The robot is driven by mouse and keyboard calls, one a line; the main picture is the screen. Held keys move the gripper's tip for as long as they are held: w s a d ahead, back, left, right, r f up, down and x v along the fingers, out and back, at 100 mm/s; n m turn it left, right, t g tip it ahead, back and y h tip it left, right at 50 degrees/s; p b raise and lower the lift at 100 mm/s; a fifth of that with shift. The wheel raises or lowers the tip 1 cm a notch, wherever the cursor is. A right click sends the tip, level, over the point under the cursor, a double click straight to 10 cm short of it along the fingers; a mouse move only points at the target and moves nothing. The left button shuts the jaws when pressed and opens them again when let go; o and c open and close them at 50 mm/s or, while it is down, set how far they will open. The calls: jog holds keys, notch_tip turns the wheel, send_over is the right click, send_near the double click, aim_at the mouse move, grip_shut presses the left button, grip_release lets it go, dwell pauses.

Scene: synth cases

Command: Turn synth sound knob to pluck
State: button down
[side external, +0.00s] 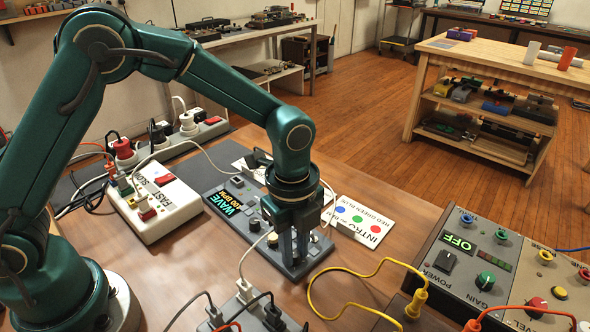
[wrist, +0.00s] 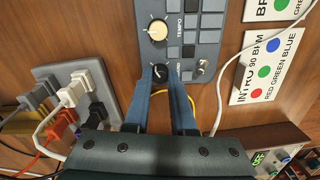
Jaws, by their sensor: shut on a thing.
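The synth (side external: 219,207) is a grey slab on the wooden table, with a lit display (side external: 227,209) reading WAVE and 100 BPM. In the wrist view its panel (wrist: 183,14) shows a cream knob (wrist: 158,30) beside the label TEMPO. Below that is a dark knob with a pale pointer line (wrist: 161,71). My gripper (wrist: 162,77) points down over the synth, its two blue-grey fingers shut on this dark knob's sides. The knob's label is mostly hidden.
A control box (side external: 470,262) reading OFF stands at the right. A yellow cable (side external: 330,272) crosses the front table.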

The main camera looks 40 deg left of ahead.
jog(key=m, duration=1.1)
jog(key=shift+a, duration=0.1)
jog(key=shift+m, duration=2.1)
jog(key=c, duration=0.7)
grip_release()
jog(key=shift+c, duration=0.2)
jog(key=shift+a+r, duration=0.1)
jog(key=shift+r, duration=2.5)
